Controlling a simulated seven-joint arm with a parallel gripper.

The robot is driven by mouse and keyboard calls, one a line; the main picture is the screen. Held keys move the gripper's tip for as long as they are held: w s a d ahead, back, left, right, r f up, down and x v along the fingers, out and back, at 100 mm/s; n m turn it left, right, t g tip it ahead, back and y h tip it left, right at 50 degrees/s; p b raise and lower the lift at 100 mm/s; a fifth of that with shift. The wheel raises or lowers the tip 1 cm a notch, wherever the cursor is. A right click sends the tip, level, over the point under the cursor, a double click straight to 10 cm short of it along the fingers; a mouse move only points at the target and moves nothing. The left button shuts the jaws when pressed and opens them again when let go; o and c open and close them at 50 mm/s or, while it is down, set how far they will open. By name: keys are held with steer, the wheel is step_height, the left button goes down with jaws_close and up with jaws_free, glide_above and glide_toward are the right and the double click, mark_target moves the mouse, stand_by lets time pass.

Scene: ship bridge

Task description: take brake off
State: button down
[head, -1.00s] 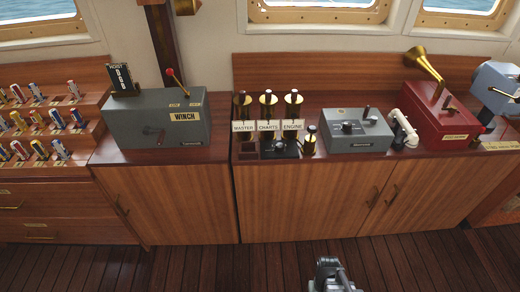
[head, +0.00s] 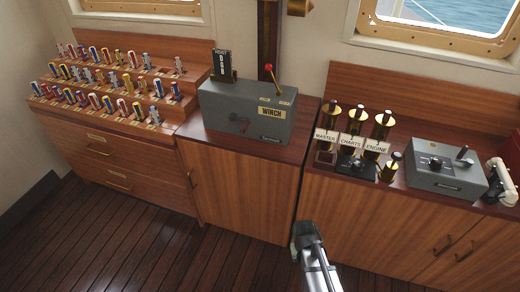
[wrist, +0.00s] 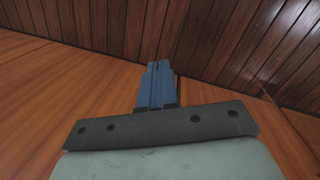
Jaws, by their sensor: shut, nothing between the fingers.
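A grey winch box (head: 235,112) with a "WINCH" plate stands on the wooden cabinet at the centre of the head view. A lever with a red knob (head: 269,68) rises from its top right, beside small labels too small to read. A dark handle (head: 238,119) sits on its front face. A dark "HOIST" display (head: 222,65) stands at its top left. My gripper shows in the wrist view (wrist: 158,68) with its blue fingers together and empty, facing wood panels. In the head view my arm is low, in front of the cabinets, apart from the winch.
A stepped rack (head: 110,85) of colourful handles stands at left. The floor (head: 140,240) in front is clear.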

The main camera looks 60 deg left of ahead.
steer(key=s+a+r+n+t+y, duration=0.1)
steer(key=s+a+r+n+t, duration=0.1)
steer(key=s+a+r, duration=0.55)
steer(key=s+a+r+n+t+y, duration=0.2)
steer(key=a+r, duration=0.6)
steer(key=a, duration=0.6)
steer(key=s+a+r+n+t+y, duration=0.1)
steer(key=s+a+r+n+t, duration=0.1)
steer(key=s+a+r, duration=0.65)
steer(key=w+a+r+t, duration=0.2)
steer(key=a+r+t, duration=0.2)
steer(key=r, duration=0.4)
steer(key=w+a+r+n+t, duration=0.1)
steer(key=w+a+r+t, duration=0.2)
steer(key=a+r, duration=0.3)
steer(key=w+a+r+n+t+y, duration=0.1)
steer(key=a+r+t, duration=0.3)
steer(key=r, duration=0.8)
steer(key=shift+w+a+r+t, duration=0.15)
steer(key=shift+w+a+t, duration=0.15)
steer(key=shift+w+a, duration=0.5)
